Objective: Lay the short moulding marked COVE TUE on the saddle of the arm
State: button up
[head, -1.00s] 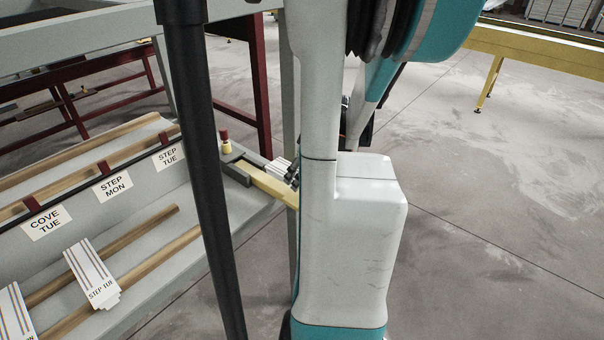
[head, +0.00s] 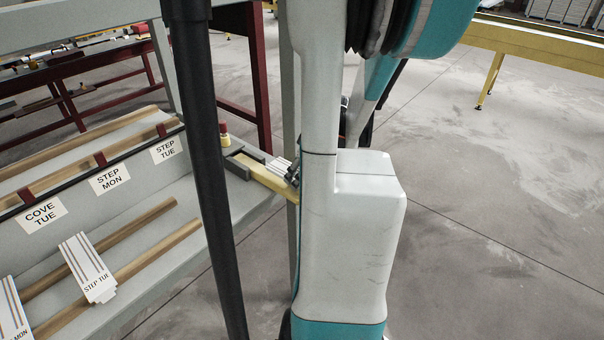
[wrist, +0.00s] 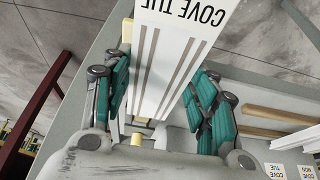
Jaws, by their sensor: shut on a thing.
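The white moulding marked COVE TUE (wrist: 175,60) is between the teal fingers of my gripper (wrist: 160,90), which is shut on it. In the head view the moulding's pale end (head: 280,165) shows beside my gripper (head: 293,177), mostly hidden by my own arm link. The yellow arm (head: 266,180) with a dark grey bracket (head: 238,168) at its far end sits just below and left of it. Bits of yellow also show beside and below the moulding in the wrist view. I cannot tell whether the moulding touches the saddle, which is largely hidden.
A grey sloped rack (head: 150,215) on the left carries wooden strips, labels and a STEP TUE moulding (head: 90,268). Another moulding (head: 12,312) lies at the lower left corner. A dark red frame (head: 243,75) stands behind. Open concrete floor lies right.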

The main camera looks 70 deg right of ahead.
jog(key=shift+f, duration=0.3)
jog(key=o, duration=1.5)
jog(key=shift+c, duration=0.2)
jog(key=shift+o, duration=0.6)
jog(key=shift+o, duration=1.1)
jog(key=shift+v, duration=3.85)
